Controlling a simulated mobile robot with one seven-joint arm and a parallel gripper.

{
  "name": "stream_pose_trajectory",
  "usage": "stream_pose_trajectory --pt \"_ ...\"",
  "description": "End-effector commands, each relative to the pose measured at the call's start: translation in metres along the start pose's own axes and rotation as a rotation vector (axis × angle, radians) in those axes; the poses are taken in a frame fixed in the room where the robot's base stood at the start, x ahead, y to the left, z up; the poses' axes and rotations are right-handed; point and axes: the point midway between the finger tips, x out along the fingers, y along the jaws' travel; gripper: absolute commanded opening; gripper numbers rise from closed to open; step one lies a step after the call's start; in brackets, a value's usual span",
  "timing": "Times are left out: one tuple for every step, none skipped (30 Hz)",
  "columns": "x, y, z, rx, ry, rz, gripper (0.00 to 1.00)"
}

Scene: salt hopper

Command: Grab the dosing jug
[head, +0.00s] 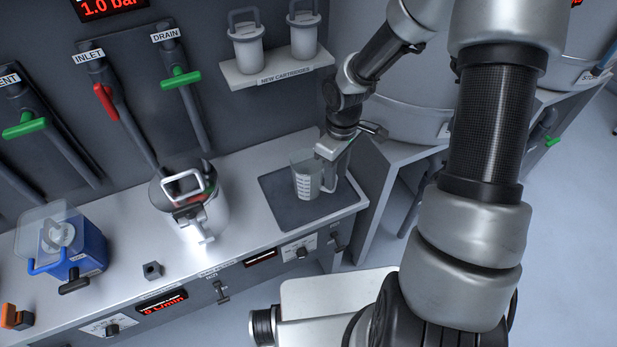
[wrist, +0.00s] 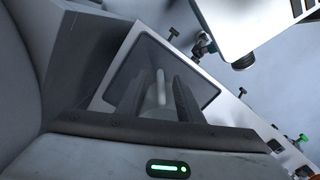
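The dosing jug (head: 306,181) is a clear measuring jug with white markings. It stands upright on a dark mat (head: 280,208) at the right end of the steel counter, its handle on the right side. My gripper (head: 330,152) is just above the jug's handle side, pointing down. In the wrist view my gripper (wrist: 160,98) has its two dark fingers apart. The pale upright handle of the jug (wrist: 161,86) shows in the gap between them. I cannot tell whether either finger touches it. The jug's body is largely hidden by the fingers in that view.
A lidded steel housing (head: 202,210) stands left of the mat, and a blue box (head: 85,252) stands further left. A shelf (head: 275,68) with two new cartridges hangs above. A large round vessel (head: 400,115) is close on the right. Bare counter lies between housing and mat.

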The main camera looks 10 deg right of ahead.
Motion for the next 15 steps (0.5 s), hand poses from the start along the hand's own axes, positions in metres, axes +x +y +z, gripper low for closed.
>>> stream_pose_trajectory --pt "0.005 -0.001 0.000 0.001 -0.001 -0.002 0.33" --pt "0.007 0.000 0.000 0.001 -0.001 -0.001 0.33" --pt "0.008 0.000 0.000 0.001 -0.001 -0.001 0.33" --pt "0.009 0.000 0.000 0.001 -0.001 0.000 0.33" --pt "0.010 0.000 0.000 0.001 0.000 0.000 0.33" --pt "0.012 0.000 0.000 0.000 0.000 0.000 0.33" --pt "0.015 0.000 0.000 0.000 -0.001 0.000 0.33" --pt "0.018 -0.001 0.000 0.000 -0.001 -0.001 0.33" --pt "0.023 -0.001 0.000 0.001 -0.001 -0.002 0.33" --pt "0.028 -0.002 0.000 0.001 -0.002 -0.003 0.33" --pt "0.033 -0.002 0.000 0.000 -0.002 -0.002 0.33" --pt "0.039 -0.003 -0.001 -0.001 -0.002 -0.002 0.33" --pt "0.044 -0.003 -0.001 0.000 -0.002 -0.003 0.33" --pt "0.049 -0.003 -0.001 -0.001 -0.001 -0.002 0.33" --pt "0.054 -0.002 -0.001 -0.001 -0.002 -0.002 0.33"
